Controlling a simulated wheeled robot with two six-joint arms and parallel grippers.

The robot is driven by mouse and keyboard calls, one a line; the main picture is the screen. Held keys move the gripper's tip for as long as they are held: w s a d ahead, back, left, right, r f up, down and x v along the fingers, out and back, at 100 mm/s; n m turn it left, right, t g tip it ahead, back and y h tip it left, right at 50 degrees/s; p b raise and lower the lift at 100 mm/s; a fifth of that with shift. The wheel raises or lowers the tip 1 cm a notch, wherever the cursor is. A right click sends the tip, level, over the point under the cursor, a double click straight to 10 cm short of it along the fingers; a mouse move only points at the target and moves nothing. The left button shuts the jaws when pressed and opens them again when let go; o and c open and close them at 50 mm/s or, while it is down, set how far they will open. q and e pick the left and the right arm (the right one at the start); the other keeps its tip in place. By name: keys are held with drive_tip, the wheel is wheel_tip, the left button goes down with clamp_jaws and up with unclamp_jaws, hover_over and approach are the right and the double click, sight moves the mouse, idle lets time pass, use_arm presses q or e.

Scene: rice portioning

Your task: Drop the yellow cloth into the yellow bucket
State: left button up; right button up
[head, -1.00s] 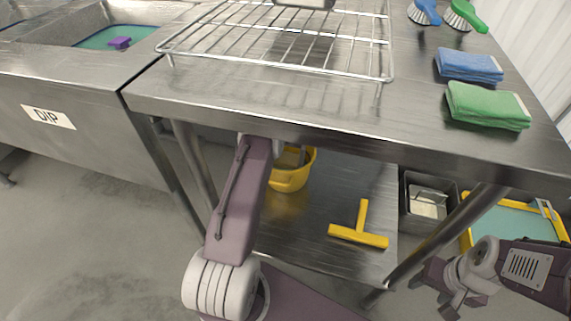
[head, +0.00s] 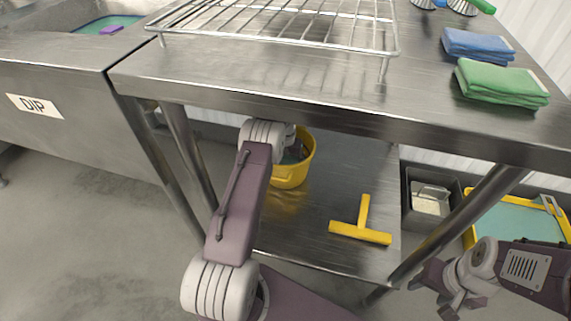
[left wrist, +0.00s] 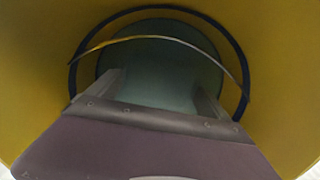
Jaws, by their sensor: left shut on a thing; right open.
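The yellow bucket (head: 293,174) stands on the lower shelf under the steel table, partly hidden by my left arm and the table edge. Teal shows inside it. My left gripper is hidden in the head view. In the left wrist view, my left gripper (left wrist: 155,95) points into the yellow bucket (left wrist: 35,75), with yellow wall around it and a round teal surface beyond the fingers. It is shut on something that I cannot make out. I cannot pick out the yellow cloth in either view. My right gripper (head: 437,291) is open and empty at the lower right.
A yellow squeegee (head: 362,230) lies on the lower shelf (head: 345,180). A wire rack (head: 290,35), blue cloth (head: 475,45) and green cloth (head: 500,83) lie on the tabletop. A sink is at left.

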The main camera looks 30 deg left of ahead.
use_arm(q)
drive_tip(key=shift+f, duration=0.2)
drive_tip(key=o, duration=1.4)
drive_tip(key=shift+c, duration=0.2)
wheel_tip(320, 180, up, 13)
drive_tip(key=p, duration=0.7)
drive_tip(key=shift+r, duration=0.15)
